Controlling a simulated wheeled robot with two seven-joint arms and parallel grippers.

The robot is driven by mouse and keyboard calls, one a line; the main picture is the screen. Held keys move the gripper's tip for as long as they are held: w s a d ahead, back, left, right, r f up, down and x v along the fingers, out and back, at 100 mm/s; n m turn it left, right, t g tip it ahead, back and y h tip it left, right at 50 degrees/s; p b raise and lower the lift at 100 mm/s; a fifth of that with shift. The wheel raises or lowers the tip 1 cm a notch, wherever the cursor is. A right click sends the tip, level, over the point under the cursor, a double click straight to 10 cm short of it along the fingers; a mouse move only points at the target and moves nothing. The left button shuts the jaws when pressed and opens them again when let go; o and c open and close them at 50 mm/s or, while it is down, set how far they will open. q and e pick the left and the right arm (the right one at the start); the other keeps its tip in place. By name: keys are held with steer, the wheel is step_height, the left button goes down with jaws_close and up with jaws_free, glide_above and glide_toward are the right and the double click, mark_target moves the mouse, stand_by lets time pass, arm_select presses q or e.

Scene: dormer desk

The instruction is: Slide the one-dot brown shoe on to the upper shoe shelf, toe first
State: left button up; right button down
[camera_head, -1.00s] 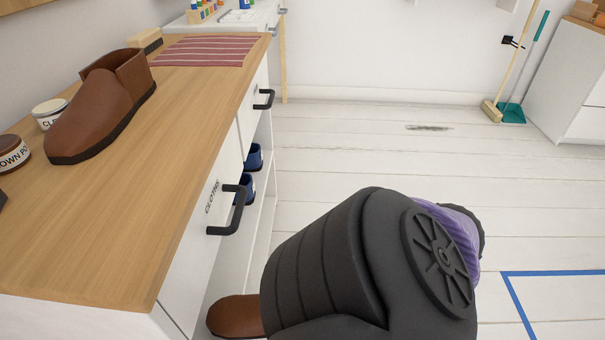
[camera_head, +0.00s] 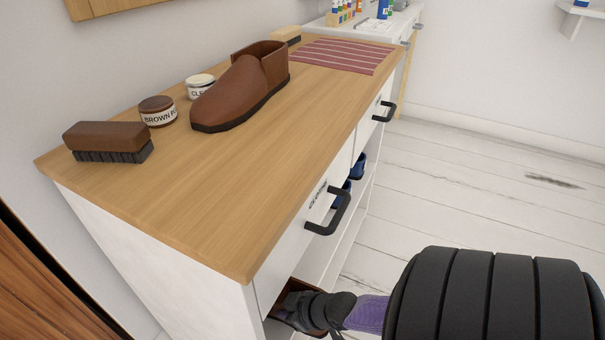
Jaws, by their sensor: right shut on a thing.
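A brown shoe (camera_head: 283,319) is at the near open end of the cabinet, below the drawer, mostly hidden by my right gripper and the worktop. My right gripper (camera_head: 300,309) is shut on it. How far the shoe is inside the shelf, and on which level, I cannot tell. Another brown shoe (camera_head: 232,92) stands on the wooden worktop with its toe towards me. I see no dot mark on either shoe. My left gripper is not in view.
The worktop (camera_head: 230,190) also holds a brush (camera_head: 108,141), a brown polish jar (camera_head: 157,111), a white-lidded jar (camera_head: 200,86) and a striped cloth (camera_head: 345,55). Black drawer handles (camera_head: 331,215) stick out above the shelves. Blue shoes (camera_head: 357,166) sit farther along.

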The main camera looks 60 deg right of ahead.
steer(key=w+b, duration=0.1)
steer(key=w, duration=0.5)
steer(key=w+b, duration=0.1)
steer(key=w, duration=0.2)
steer(key=shift+a+f+b, duration=0.3)
steer(key=shift+a+b, duration=0.05)
steer(key=shift+f+b, duration=0.35)
steer(key=shift+f, duration=0.35)
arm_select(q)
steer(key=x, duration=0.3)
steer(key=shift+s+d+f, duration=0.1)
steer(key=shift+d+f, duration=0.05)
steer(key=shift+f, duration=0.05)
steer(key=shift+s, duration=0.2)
arm_select(e)
steer(key=c, duration=0.7)
jaws_free()
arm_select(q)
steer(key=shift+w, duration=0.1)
arm_select(e)
steer(key=shift+o, duration=0.2)
